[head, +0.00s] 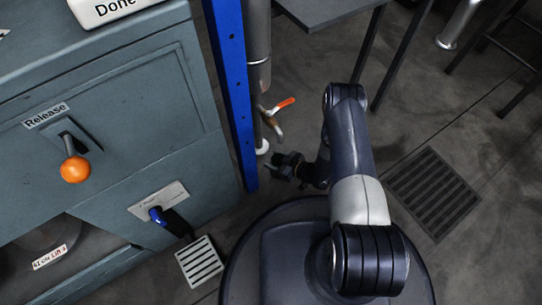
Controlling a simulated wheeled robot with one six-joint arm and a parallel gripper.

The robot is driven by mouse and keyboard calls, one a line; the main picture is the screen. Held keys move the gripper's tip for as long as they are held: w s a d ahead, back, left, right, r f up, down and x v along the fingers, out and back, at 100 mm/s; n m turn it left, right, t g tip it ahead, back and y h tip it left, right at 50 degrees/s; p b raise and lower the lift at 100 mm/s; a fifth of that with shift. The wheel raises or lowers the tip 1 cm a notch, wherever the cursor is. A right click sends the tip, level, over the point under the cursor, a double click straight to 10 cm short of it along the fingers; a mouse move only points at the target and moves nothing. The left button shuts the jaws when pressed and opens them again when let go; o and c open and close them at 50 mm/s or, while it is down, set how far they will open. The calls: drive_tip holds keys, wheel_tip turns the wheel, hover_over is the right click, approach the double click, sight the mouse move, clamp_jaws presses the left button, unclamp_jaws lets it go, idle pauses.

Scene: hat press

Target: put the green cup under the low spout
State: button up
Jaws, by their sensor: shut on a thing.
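I cannot see a green cup in the head view. My gripper (284,165) is small and dark, right of the blue post. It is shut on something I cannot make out. A brass tap spout (276,128) with an orange lever hangs from the grey pipe, just above and left of my gripper. A second, dark spout (178,223) with a blue handle sits low on the grey-green cabinet, left of my gripper. I cannot tell which of the two is the low spout.
A slatted floor drain (199,262) lies below the blue-handled spout. The blue post (232,90) stands between the cabinet (115,90) and my gripper. The cabinet carries an orange-knobbed Release lever (75,168). A grey table (325,10) stands at the top.

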drive_tip(key=shift+f, duration=0.2)
drive_tip(key=shift+r, duration=0.1)
drive_tip(key=o, duration=1)
